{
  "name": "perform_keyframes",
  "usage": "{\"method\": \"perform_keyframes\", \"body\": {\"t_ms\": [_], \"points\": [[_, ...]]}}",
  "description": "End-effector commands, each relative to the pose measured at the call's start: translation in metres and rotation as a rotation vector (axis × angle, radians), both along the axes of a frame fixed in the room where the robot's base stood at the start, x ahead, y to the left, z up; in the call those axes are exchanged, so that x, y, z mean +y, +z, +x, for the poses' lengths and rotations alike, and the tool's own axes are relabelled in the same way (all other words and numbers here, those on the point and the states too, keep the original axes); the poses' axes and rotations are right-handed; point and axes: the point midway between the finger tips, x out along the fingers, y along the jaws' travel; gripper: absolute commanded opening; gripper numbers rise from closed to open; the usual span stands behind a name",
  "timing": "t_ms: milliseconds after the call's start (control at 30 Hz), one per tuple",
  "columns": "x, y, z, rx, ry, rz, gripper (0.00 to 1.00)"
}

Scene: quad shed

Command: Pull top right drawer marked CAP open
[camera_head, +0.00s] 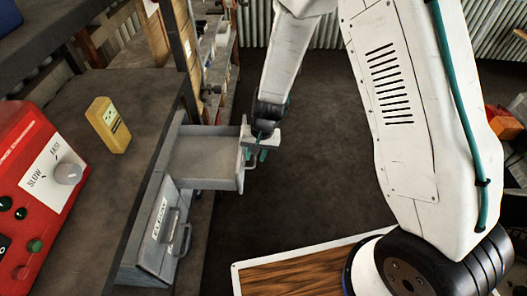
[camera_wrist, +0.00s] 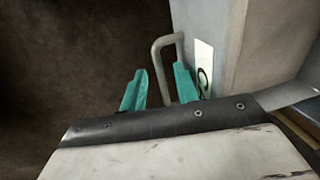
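A grey drawer (camera_head: 207,160) stands pulled out of the dark bench, its empty-looking inside visible from above. Its front also shows in the wrist view (camera_wrist: 262,50), with a U-shaped grey handle (camera_wrist: 157,62) and a white label (camera_wrist: 204,62). Only part of a dark letter shows on that label, so I cannot read the marking. My gripper (camera_head: 262,153) is at the drawer's front. In the wrist view its teal fingers (camera_wrist: 159,88) stand apart on either side of the handle bar, with gaps visible. The handle is mostly hidden in the head view.
A yellow box-like device (camera_head: 108,125) and a red control box (camera_head: 40,190) stand on the bench top. A wood-topped panel (camera_head: 300,276) is at the bottom. Dark floor (camera_head: 290,200) is clear.

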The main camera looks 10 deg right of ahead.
Motion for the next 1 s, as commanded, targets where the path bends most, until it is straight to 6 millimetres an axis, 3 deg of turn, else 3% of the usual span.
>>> {"method": "perform_keyframes", "body": {"t_ms": [267, 700, 1000], "points": [[-0.005, 0.006, 0.003, -0.007, -0.008, 0.001, 0.31], [-0.015, 0.070, -0.004, -0.006, -0.004, 0.001, 0.31], [-0.015, 0.077, -0.006, -0.003, -0.002, -0.001, 0.31]]}}
